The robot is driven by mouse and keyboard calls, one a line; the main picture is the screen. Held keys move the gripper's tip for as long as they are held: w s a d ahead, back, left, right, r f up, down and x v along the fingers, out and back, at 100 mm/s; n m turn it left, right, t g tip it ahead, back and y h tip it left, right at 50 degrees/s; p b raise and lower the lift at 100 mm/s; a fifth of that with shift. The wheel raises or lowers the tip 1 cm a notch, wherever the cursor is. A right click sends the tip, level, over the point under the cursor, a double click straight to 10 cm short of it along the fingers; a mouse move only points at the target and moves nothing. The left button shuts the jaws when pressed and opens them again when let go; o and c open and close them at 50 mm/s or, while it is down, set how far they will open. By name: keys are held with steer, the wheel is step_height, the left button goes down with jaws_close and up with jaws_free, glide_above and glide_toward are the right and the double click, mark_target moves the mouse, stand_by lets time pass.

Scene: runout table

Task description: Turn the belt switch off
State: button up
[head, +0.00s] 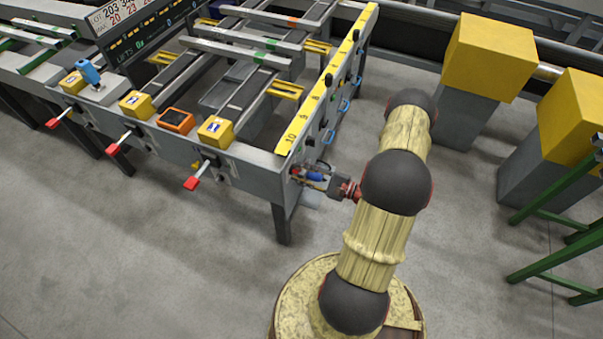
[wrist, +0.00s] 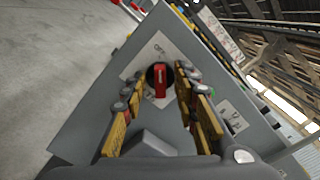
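The belt switch (wrist: 160,80) is a red handle on a round black base, set on a pale plate on a grey panel. Its handle stands roughly upright in the wrist view. My gripper (wrist: 160,92) is open, with its yellow-padded fingers on either side of the red handle. Gaps show between the handle and both fingers; I cannot tell how far the tips are from the panel. In the head view my gripper (head: 314,177) is at the near right corner of the runout table (head: 255,172), and the switch is hidden there.
Red-tipped levers (head: 196,180) stick out from the table's front, below yellow boxes (head: 216,131). A table leg (head: 282,222) stands near my gripper. Yellow-topped grey blocks (head: 488,55) and green bars (head: 560,190) stand to the right. The floor at left front is clear.

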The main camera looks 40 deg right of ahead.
steer(key=v, duration=1.2)
stand_by(0.5)
